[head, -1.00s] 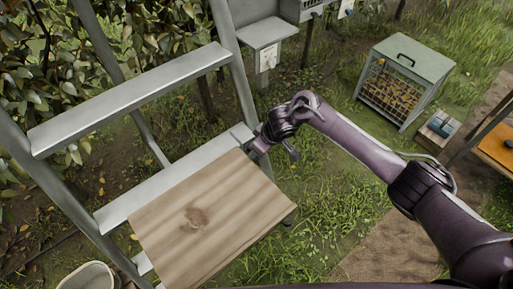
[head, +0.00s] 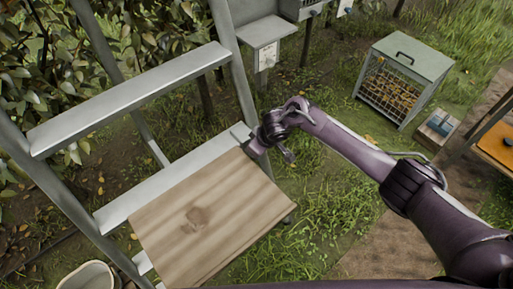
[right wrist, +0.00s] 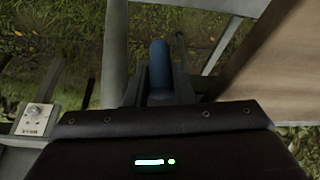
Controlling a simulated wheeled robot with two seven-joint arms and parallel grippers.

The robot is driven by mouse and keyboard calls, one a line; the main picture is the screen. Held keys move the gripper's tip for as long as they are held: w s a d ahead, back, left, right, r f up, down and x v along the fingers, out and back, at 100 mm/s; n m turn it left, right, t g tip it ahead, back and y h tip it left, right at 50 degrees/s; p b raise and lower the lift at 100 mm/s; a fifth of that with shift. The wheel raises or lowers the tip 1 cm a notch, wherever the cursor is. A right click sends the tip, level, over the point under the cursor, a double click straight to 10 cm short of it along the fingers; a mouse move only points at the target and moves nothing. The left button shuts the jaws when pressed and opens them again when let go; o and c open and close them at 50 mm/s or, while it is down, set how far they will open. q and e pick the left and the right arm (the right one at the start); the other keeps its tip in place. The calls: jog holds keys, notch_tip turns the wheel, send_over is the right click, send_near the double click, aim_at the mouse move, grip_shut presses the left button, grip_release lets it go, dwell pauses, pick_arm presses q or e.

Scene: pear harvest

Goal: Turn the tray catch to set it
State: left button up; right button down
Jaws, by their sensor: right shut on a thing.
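The wooden tray (head: 205,222) lies flat on the grey metal ladder (head: 165,185), in the middle of the head view. It also shows at the right of the right wrist view (right wrist: 285,75). My right gripper (head: 254,149) is at the tray's far right corner, beside the ladder's side rail. In the right wrist view a blue catch handle (right wrist: 159,72) stands between the fingers of my right gripper (right wrist: 158,88), which is shut on it. The catch is hidden behind the gripper in the head view. My left gripper is not in view.
A mesh-sided crate (head: 405,75) stands on the grass at the upper right, with an orange-topped table (head: 495,145) near the right edge. A grey box on a post (head: 266,32) stands behind the ladder. A pale bucket (head: 88,277) is at the lower left.

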jog(key=shift+s+a+r+h, duration=0.1)
jog(key=shift+s+h, duration=0.05)
jog(key=shift+h, duration=0.15)
jog(key=shift+t+h+p, duration=0.35)
jog(key=shift+t+h, duration=0.35)
jog(key=c, duration=1.3)
grip_release()
jog(key=shift+o, duration=0.2)
jog(key=shift+f, duration=0.2)
